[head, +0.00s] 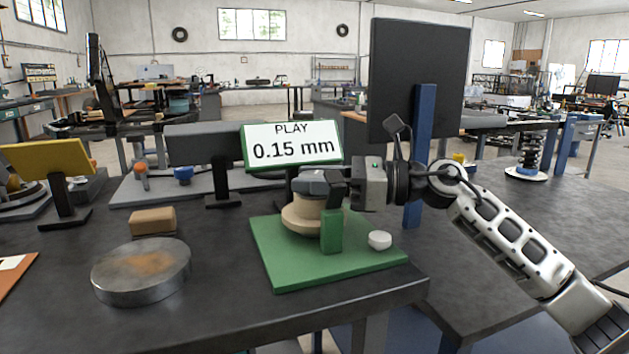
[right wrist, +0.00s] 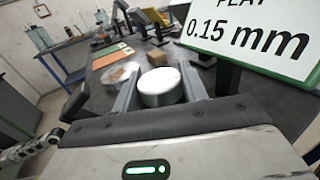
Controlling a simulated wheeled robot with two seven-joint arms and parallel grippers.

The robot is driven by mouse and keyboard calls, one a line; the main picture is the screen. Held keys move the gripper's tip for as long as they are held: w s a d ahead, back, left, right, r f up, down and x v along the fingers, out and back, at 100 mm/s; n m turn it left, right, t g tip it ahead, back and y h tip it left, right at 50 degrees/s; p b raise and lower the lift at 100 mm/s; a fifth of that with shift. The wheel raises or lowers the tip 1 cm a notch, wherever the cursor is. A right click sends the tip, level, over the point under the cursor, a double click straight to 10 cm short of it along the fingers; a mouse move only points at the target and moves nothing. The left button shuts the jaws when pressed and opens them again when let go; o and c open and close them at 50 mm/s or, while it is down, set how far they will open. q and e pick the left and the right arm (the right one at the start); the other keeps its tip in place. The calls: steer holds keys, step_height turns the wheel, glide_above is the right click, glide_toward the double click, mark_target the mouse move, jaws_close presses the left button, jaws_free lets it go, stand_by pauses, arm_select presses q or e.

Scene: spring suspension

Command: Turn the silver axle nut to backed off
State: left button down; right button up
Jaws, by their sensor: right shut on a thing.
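The silver axle nut (right wrist: 162,86) is a pale round piece between the two fingers of my right gripper in the right wrist view. My right gripper (head: 322,186) comes in from the right in the head view, over the tan round hub (head: 302,218) on the green base plate (head: 278,268). Its fingers are shut on the nut, which they mostly hide in the head view. A green-framed sign (head: 292,146) behind the hub reads "PLAY 0.15 mm"; it also shows in the right wrist view (right wrist: 250,35). My left gripper is not in view.
A green block (head: 331,231) stands against the hub's front, and a white round knob (head: 380,240) sits on the plate. A grey metal disc (head: 142,270) and a brown block (head: 153,221) lie to the left. A dark panel (head: 418,80) on a blue post stands behind my arm.

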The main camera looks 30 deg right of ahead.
steer(key=shift+n+g+y, duration=0.6)
steer(key=shift+g, duration=0.1)
steer(key=shift+r+n+g+y, duration=0.1)
steer(key=shift+n+g+y, duration=0.2)
steer(key=shift+n+g, duration=0.25)
steer(key=shift+n+g+y, duration=0.6)
steer(key=shift+n+g, duration=0.05)
steer(key=shift+g, duration=0.5)
steer(key=n+g+y, duration=0.1)
steer(key=n+g, duration=0.1)
steer(key=g, duration=0.1)
steer(key=shift+n+g, duration=0.7)
steer(key=shift+g, duration=0.4)
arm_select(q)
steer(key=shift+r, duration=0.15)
arm_select(e)
steer(key=shift+g, duration=0.3)
